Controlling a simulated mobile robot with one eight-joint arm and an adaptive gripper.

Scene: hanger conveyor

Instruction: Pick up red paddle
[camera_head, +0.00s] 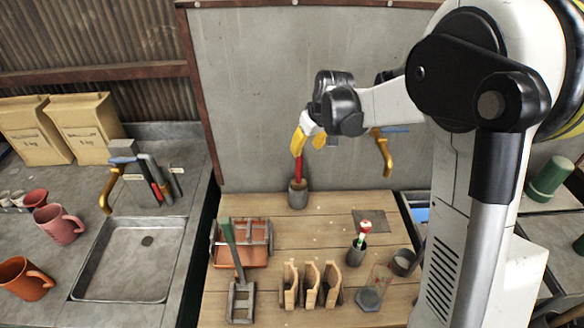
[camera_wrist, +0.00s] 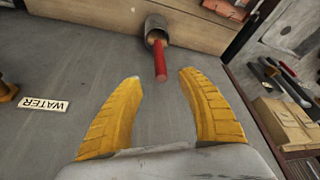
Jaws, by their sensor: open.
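The red paddle (camera_head: 298,170) stands upright in a grey cylindrical holder (camera_head: 298,195) at the back of the wooden table, near the grey wall panel. My gripper (camera_head: 306,140) is above it with its yellow fingers spread, and its dark wrist partly hides the view behind. In the wrist view the red paddle (camera_wrist: 160,62) sticks out of the holder (camera_wrist: 155,30) toward the camera. Its near end lies between and just beyond the tips of my open gripper (camera_wrist: 156,75). I see no finger touching it.
An orange tray (camera_head: 240,256), a green-handled tool (camera_head: 233,250), wooden racks (camera_head: 310,285) and a cup with a red-and-white item (camera_head: 357,250) stand nearer the front. A sink (camera_head: 130,265), mugs and a faucet are at left. A brass tap (camera_head: 383,150) is on the wall.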

